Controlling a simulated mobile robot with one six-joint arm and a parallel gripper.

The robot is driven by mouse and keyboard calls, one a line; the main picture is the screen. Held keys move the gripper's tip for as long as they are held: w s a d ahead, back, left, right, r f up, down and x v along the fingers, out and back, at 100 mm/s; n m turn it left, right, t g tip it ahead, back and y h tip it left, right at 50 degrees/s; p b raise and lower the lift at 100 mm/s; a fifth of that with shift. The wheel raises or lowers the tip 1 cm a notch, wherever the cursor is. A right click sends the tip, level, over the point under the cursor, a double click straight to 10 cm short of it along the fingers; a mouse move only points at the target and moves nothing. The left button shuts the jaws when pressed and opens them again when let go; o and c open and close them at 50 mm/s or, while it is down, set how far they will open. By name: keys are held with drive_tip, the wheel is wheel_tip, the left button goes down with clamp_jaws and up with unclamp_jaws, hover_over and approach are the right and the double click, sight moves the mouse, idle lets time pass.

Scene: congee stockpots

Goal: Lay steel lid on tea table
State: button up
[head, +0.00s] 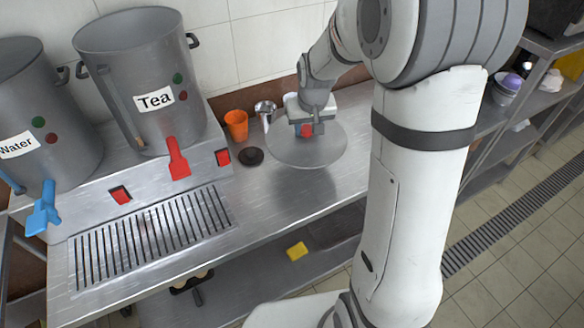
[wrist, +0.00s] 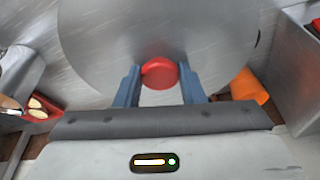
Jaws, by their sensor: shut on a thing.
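The steel lid (head: 290,153) is a round grey disc with a red knob (head: 306,131), level over the steel tea table (head: 265,200) to the right of the dispensers. My gripper (head: 307,124) is above it, pointing down and shut on the red knob. In the wrist view the lid (wrist: 100,40) fills the upper middle, with the knob (wrist: 160,72) between the two blue-grey fingers. A darker patch shows on the table just in front of the lid. I cannot tell whether the lid touches the table or hangs slightly above it.
An orange cup (head: 236,125), a steel cup (head: 265,113) and a black disc (head: 251,156) stand left of the lid. The open Tea pot (head: 140,70) and Water pot (head: 35,90) are further left, above a drain grate (head: 150,235). The table front is clear.

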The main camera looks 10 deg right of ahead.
sight(309, 143)
drive_tip(key=shift+s+b, duration=1.65)
drive_tip(key=shift+b, duration=1.05)
wheel_tip(309, 143, down, 10)
drive_tip(key=shift+r, duration=0.15)
drive_tip(key=shift+f, duration=0.2)
drive_tip(key=o, duration=1.1)
drive_tip(key=shift+r, duration=0.1)
